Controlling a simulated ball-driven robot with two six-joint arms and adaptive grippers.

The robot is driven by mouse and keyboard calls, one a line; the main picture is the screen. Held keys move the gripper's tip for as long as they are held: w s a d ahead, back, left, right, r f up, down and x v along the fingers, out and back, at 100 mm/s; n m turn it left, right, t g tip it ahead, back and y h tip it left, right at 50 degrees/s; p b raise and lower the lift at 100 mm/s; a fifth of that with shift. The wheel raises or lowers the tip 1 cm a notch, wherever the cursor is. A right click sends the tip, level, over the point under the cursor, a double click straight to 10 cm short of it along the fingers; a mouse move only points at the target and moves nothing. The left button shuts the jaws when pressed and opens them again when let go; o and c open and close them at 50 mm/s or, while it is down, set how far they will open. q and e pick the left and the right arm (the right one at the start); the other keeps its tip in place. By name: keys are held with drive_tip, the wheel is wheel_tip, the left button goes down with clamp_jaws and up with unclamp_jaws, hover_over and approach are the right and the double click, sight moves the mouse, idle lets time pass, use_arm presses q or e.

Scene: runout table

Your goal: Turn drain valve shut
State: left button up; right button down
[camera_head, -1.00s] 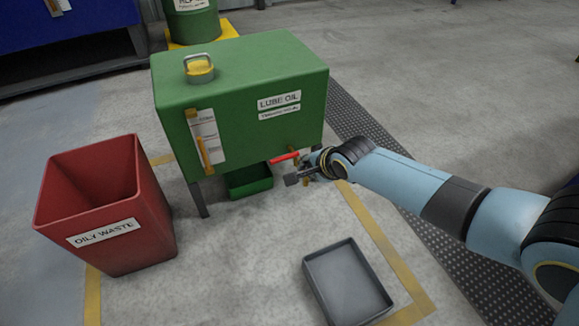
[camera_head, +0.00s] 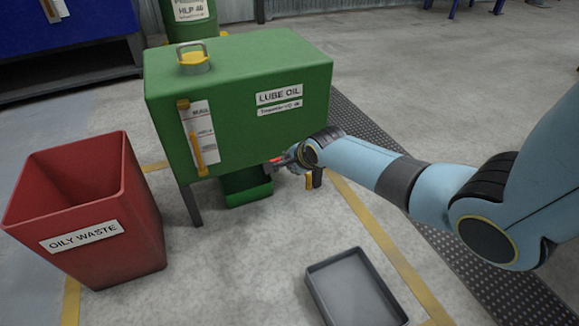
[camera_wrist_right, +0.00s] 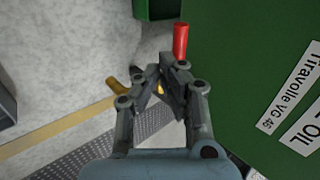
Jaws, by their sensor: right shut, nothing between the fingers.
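The drain valve has a red lever (camera_head: 278,160) at the lower front of the green lube oil tank (camera_head: 240,125). Only a short red piece of the lever shows in the head view; my right gripper and wrist hide the rest. In the right wrist view the red lever (camera_wrist_right: 180,42) lies just beyond the fingertips. A brass spout (camera_head: 309,182) hangs below my wrist. My right gripper (camera_head: 272,166) is shut and empty, right at the lever; I cannot tell whether it touches it. My left gripper is not in view.
A green drip container (camera_head: 245,190) stands under the tank. A red oily waste bin (camera_head: 85,225) is at the left. A grey tray (camera_head: 355,290) lies on the floor in front. Floor between bin and tray is clear.

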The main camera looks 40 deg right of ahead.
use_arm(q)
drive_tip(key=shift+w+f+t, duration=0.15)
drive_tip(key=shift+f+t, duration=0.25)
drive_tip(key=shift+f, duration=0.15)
use_arm(e)
drive_tip(key=shift+w+d, duration=0.1)
drive_tip(key=shift+w, duration=0.35)
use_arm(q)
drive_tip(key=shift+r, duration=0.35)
use_arm(e)
drive_tip(key=shift+w, duration=0.7)
